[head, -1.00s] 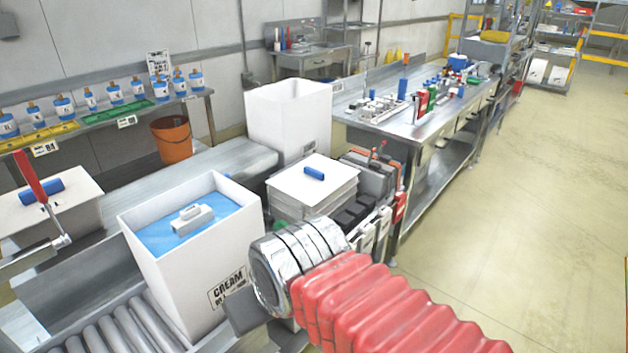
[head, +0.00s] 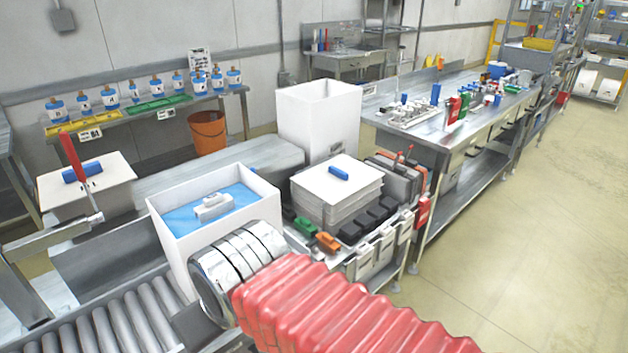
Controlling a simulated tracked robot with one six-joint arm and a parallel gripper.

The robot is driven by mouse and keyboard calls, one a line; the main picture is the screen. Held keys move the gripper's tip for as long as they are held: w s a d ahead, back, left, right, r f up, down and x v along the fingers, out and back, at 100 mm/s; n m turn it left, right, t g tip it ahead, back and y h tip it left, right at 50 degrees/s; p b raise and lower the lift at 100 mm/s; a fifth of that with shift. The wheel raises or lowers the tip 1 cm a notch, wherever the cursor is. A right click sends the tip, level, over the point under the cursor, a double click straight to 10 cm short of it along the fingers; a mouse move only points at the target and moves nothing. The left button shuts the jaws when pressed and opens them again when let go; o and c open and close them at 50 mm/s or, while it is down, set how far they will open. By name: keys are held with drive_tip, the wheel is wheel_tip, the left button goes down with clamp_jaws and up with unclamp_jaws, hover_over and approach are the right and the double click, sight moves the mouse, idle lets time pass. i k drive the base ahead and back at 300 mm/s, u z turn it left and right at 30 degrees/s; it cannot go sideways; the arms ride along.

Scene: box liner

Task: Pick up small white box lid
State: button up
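Two white lids with blue handles show, and I cannot tell which is the small box lid. One white lid (head: 325,187) tops a stack on the bench in the middle. The other white lid (head: 112,172) lies flat at the left, beside a red-handled lever. My arm, with its red bellows and silver wrist, reaches in from the bottom and crosses in front of an open white box (head: 173,242). The fingers of my gripper do not show. Neither lid appears to be touched by the arm.
The open white box has a blue liner (head: 180,219) with a light grey block (head: 212,208) on it. An empty tall white box (head: 318,125) stands behind. Rollers (head: 128,330) lie at the lower left. A cluttered steel bench (head: 470,125) is at right; the floor beyond is clear.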

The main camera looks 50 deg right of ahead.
sight(341, 179)
drive_tip(key=u, duration=2.3)
drive_tip(key=k, duration=2.1)
drive_tip(key=z, duration=0.4)
